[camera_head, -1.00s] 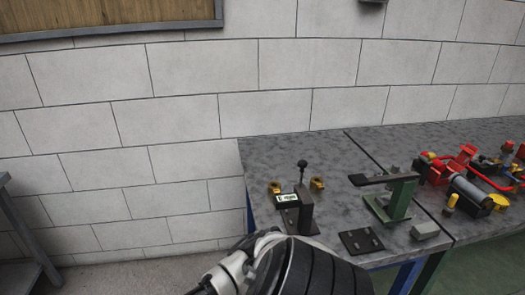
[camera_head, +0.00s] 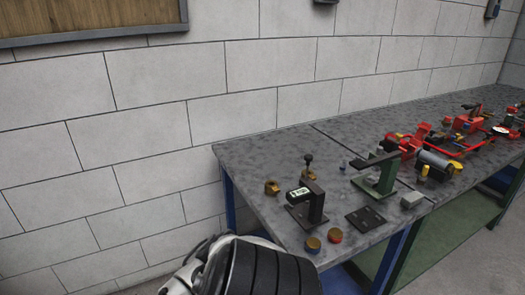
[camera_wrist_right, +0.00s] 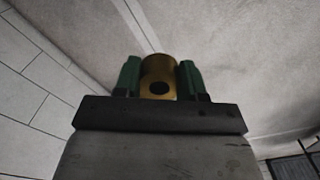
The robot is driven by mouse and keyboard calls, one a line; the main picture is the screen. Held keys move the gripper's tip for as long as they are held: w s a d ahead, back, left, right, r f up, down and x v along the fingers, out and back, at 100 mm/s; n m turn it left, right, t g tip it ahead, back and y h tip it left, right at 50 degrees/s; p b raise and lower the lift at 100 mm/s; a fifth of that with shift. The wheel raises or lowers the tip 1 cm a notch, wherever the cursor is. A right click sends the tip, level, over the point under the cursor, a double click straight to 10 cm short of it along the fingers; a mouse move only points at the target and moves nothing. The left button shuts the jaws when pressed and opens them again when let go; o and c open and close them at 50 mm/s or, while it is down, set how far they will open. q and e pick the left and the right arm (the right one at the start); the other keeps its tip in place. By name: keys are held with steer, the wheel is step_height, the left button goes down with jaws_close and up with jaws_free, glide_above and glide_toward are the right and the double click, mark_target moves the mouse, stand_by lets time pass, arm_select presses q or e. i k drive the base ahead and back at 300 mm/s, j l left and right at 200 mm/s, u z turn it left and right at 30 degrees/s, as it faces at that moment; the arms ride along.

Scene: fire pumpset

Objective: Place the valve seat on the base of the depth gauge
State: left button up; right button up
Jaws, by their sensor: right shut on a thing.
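My right gripper (camera_wrist_right: 159,75) is shut on a brass valve seat (camera_wrist_right: 159,72), a short cylinder with a dark round hole, between its green fingers in the right wrist view. The gripper is not visible in the head view, so its distance from the gauge cannot be told. The depth gauge (camera_head: 317,205) is a black stand with a small lit display, near the left end of the workbench. Its dark flat base (camera_head: 300,216) lies on the bench top, with no brass part seen on it. My left gripper is not in view.
Brass parts (camera_head: 272,187) lie behind the gauge, and two round caps (camera_head: 313,244) lie at the bench's front edge. A green stand (camera_head: 385,177) and a black plate (camera_head: 365,218) stand to its right. Red pump parts (camera_head: 465,125) crowd the bench (camera_head: 255,150) further right.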

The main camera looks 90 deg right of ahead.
mark_target(307, 208)
steer(key=i+z, duration=0.2)
steer(key=z, duration=0.2)
steer(key=i+z, duration=0.15)
steer(key=z, duration=0.3)
steer(key=i+z, duration=0.2)
steer(key=z, duration=0.2)
steer(key=i+j+z, duration=0.15)
steer(key=z, duration=0.25)
steer(key=i+j+z, duration=0.1)
steer(key=i+z, duration=0.15)
steer(key=z, duration=0.25)
steer(key=i+j+z, duration=0.2)
steer(key=z, duration=0.3)
steer(key=i+j+z, duration=0.25)
steer(key=z, duration=0.25)
steer(key=i+j+z, duration=0.15)
steer(key=j+z, duration=0.35)
steer(key=l, duration=0.1)
